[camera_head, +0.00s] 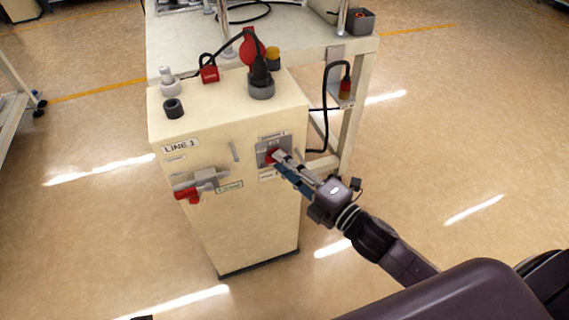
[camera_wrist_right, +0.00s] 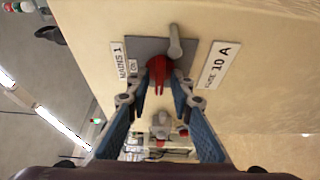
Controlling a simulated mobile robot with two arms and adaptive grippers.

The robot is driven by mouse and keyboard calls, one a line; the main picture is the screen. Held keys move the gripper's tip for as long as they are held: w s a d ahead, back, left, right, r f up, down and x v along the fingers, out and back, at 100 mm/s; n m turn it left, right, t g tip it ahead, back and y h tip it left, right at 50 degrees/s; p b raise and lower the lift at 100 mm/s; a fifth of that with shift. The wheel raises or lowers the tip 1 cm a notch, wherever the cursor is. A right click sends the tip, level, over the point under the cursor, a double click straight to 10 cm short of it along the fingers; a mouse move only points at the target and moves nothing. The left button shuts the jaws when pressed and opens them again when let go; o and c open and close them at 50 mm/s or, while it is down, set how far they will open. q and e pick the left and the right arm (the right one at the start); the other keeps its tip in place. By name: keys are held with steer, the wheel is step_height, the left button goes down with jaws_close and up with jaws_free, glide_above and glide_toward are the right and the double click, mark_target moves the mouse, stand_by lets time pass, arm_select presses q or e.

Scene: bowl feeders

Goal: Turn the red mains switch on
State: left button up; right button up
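The red mains switch (camera_head: 271,155) sits on a grey plate on the front of a cream cabinet (camera_head: 245,215). In the right wrist view the red switch (camera_wrist_right: 158,68) shows between my fingertips, next to labels reading MAINS 1 and ON. My right gripper (camera_head: 279,157) reaches the switch from the lower right, with one finger on each side of it (camera_wrist_right: 160,80). The fingertips are very close to its sides; whether they press on it I cannot tell. They partly hide the switch, and its turned position is unclear. My left gripper is not in view.
A red-handled lever (camera_head: 187,194) is on the cabinet front at left. A table (camera_head: 190,40) stands behind. A grey peg (camera_wrist_right: 175,44) stands beside the switch. Floor at right is clear.

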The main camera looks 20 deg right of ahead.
jaws_close()
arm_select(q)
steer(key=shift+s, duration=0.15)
arm_select(e)
steer(key=shift+f+m, duration=0.15)
steer(key=shift+m, duration=0.15)
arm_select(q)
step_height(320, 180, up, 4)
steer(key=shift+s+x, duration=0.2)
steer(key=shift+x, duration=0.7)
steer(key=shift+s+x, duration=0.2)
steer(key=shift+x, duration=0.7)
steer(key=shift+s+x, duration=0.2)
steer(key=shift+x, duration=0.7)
arm_select(e)
steer(key=shift+a+f+m+t+h, duration=0.15)
steer(key=shift+m+t+h, duration=0.9)
steer(key=shift+m, duration=2.6)
steer(key=shift+a+f+m+t+h, duration=0.15)
steer(key=shift+m+t+h, duration=0.9)
steer(key=shift+m, duration=2.65)
steer(key=shift+a+f+m+t+h, duration=0.15)
steer(key=shift+m+t+h, duration=0.9)
steer(key=shift+m, duration=2.6)
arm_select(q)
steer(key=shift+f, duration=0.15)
